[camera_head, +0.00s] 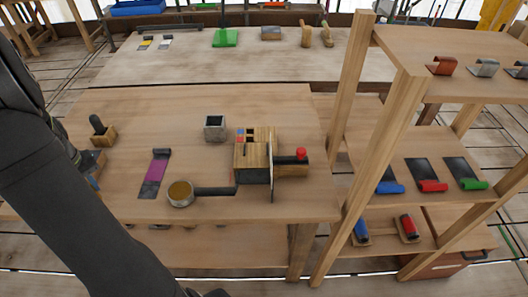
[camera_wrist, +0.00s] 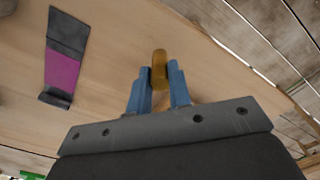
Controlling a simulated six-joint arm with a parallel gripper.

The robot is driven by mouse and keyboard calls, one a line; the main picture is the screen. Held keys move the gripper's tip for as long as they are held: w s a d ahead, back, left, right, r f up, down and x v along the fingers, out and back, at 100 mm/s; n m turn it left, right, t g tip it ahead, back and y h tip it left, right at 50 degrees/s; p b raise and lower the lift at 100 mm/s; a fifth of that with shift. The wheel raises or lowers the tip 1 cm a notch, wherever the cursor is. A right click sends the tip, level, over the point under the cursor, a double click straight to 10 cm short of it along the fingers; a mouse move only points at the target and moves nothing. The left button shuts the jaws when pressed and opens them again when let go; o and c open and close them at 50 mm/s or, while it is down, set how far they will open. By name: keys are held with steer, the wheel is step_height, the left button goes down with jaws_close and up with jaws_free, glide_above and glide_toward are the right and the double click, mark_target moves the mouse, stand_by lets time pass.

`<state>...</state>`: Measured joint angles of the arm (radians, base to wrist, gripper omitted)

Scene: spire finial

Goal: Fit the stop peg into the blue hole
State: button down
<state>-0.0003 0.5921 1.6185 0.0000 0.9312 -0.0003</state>
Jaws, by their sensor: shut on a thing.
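My gripper (camera_wrist: 159,85) is shut on a short amber-brown cylinder, the stop peg (camera_wrist: 159,62), which sits between its blue fingers in the wrist view. In the head view my gripper (camera_head: 92,172) is at the left side of the workbench, mostly hidden by my arm, and the peg cannot be made out. A wooden block (camera_head: 250,162) stands right of the middle of the bench, far to the right of my gripper. On its top are small blue and red marks (camera_head: 241,134) beside dark openings. The blue hole itself is too small to tell.
A magenta-and-black strip (camera_head: 154,173), a round tin (camera_head: 180,193) and a grey cup (camera_head: 215,128) lie between my gripper and the block. A wooden holder (camera_head: 104,138) stands by my gripper. A red-tipped black rod (camera_head: 290,159) sticks out right of the block. Shelving (camera_head: 385,150) rises at right.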

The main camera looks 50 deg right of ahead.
stand_by(0.3)
steer(key=s+d+r+m, duration=0.25)
steer(key=d+m, duration=0.25)
steer(key=d, duration=1)
steer(key=s+d+r+m, duration=0.2)
steer(key=d+r+m, duration=0.15)
steer(key=d, duration=1.05)
steer(key=s+d+r+m, duration=0.2)
steer(key=s+d+m, duration=0.3)
steer(key=s+d, duration=0.55)
steer(key=s+d+r+m, duration=0.3)
steer(key=s+d+m, duration=0.2)
steer(key=s+d, duration=0.6)
steer(key=shift+n, duration=0.25)
steer(key=shift+w+f, duration=1.8)
steer(key=shift+w, duration=0.2)
steer(key=shift+w+f, duration=1.85)
steer(key=shift+w, duration=0.2)
steer(key=shift+w+f, duration=1.8)
steer(key=shift+w, duration=0.2)
